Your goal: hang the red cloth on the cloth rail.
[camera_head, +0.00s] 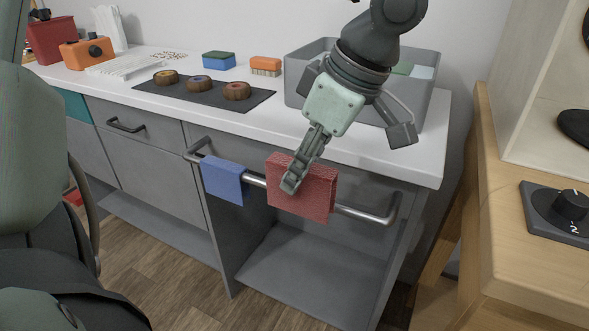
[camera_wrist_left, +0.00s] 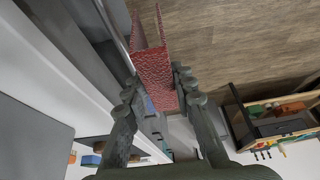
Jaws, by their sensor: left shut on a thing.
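The red cloth (camera_head: 313,192) is a folded, textured piece at the metal cloth rail (camera_head: 365,215) on the front of the counter. The rail shows on both sides of it, and the cloth's top edge stands above the rail's line. My left gripper (camera_head: 291,184) is shut on the red cloth, with a finger across its front face. In the left wrist view the cloth (camera_wrist_left: 154,68) lies between the fingers (camera_wrist_left: 158,86), close beside the rail (camera_wrist_left: 113,32). I cannot tell whether the cloth straddles the rail or rests on it. My right gripper is not in view.
A blue cloth (camera_head: 223,179) hangs on the rail left of the red one. A grey bin (camera_head: 297,88) stands on the counter behind my arm. A dark mat (camera_head: 190,95) holds several brown round pieces. A wooden unit (camera_head: 530,235) stands at the right. An open shelf (camera_head: 310,258) lies below the rail.

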